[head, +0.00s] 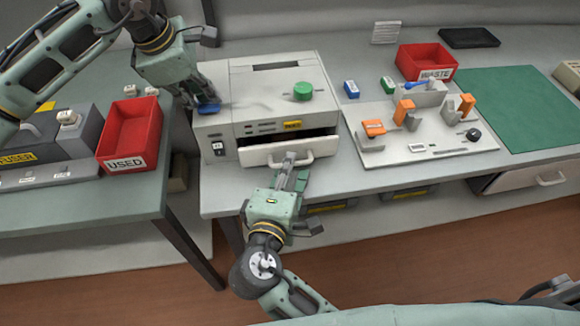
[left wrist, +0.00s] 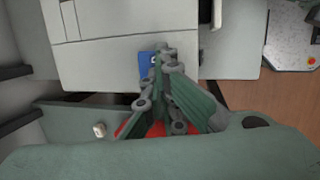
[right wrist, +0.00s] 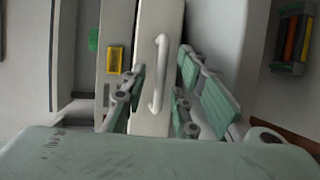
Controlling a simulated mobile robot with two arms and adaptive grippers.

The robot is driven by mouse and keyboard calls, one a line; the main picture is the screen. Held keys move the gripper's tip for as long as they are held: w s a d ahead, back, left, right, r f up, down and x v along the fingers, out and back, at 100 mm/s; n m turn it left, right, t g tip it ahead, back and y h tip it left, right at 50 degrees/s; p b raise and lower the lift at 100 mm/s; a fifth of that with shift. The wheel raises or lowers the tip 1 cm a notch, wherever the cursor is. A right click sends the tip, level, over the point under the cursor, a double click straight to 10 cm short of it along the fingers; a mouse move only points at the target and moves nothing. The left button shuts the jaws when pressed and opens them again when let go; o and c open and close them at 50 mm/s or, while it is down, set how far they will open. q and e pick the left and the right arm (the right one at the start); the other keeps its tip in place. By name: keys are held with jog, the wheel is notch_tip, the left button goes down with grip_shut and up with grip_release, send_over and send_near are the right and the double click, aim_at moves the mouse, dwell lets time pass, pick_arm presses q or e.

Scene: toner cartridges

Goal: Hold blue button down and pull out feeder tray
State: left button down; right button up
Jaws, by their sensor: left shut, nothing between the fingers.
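The light grey printer (head: 240,85) stands on the middle bench. Its blue button (head: 207,108) is on the top left front corner, and the button also shows in the left wrist view (left wrist: 146,57). My shut, empty left gripper (head: 205,97) has its fingertips at the button, partly covering it; I cannot tell how far the button is pressed. The feeder tray (head: 258,155) is tilted or partly out, with a dark gap above its front. My right gripper (head: 289,165) is open, its fingers on both sides of the white tray handle (right wrist: 160,75).
A green knob (head: 303,91) is on the printer top. A red USED bin (head: 131,130) stands on the left bench. Right of the printer are a grey fixture board (head: 440,148), a red WASTE bin (head: 428,58) and a green mat (head: 510,105). The floor in front is clear.

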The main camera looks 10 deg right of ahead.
pick_arm(q)
jog(key=shift+f, duration=0.1)
pick_arm(e)
jog(key=v, duration=1.1)
jog(key=shift+s, duration=0.25)
jog(key=shift+a+r, duration=0.1)
jog(key=shift+r, duration=0.05)
